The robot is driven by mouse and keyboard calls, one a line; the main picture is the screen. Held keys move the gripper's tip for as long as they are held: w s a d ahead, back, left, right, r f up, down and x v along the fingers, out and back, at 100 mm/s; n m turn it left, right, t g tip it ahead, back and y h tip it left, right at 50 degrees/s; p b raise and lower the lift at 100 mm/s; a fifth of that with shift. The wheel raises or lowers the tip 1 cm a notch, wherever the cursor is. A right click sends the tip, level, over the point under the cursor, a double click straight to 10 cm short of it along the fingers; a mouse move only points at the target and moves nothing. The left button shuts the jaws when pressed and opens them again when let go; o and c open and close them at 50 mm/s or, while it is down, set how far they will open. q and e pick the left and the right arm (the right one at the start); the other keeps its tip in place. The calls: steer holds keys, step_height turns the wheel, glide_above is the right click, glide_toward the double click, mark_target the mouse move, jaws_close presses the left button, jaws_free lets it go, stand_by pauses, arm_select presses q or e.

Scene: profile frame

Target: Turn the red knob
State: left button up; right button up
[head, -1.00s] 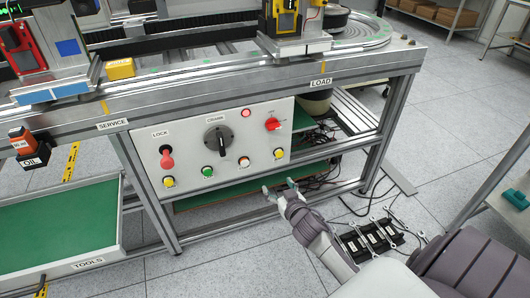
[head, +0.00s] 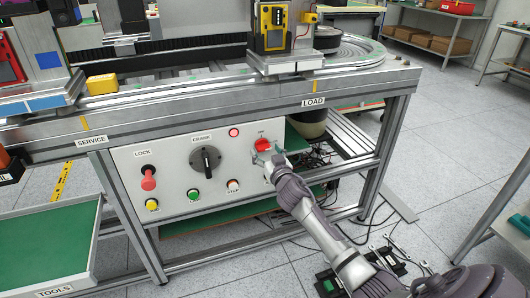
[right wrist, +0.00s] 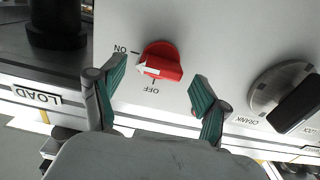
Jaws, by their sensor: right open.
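The red knob (head: 262,144) is on the right part of the white control panel (head: 128,156) in the head view. In the right wrist view the red knob (right wrist: 160,62) has a white arrow pointing toward the ON mark; an OFF mark is beside it. My right gripper (head: 268,154) is in front of the panel at the knob. In the right wrist view its green-padded fingers (right wrist: 158,92) are apart, one on each side of the knob and short of it, with nothing between the pads. My left gripper is not in view.
The black CRANK dial (head: 205,160) and red LOCK knob (head: 148,178) are left of the red knob. Several push buttons line the panel, including a white one (head: 233,185). The frame rail (head: 330,96) runs above. A green tools tray (head: 50,240) stands at lower left.

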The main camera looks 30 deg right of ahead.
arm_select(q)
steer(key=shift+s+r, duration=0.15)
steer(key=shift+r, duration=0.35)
arm_select(e)
steer(key=shift+w+d, duration=0.2)
steer(key=shift+w, duration=0.5)
steer(key=c, duration=1.2)
steer(key=shift+o, duration=0.2)
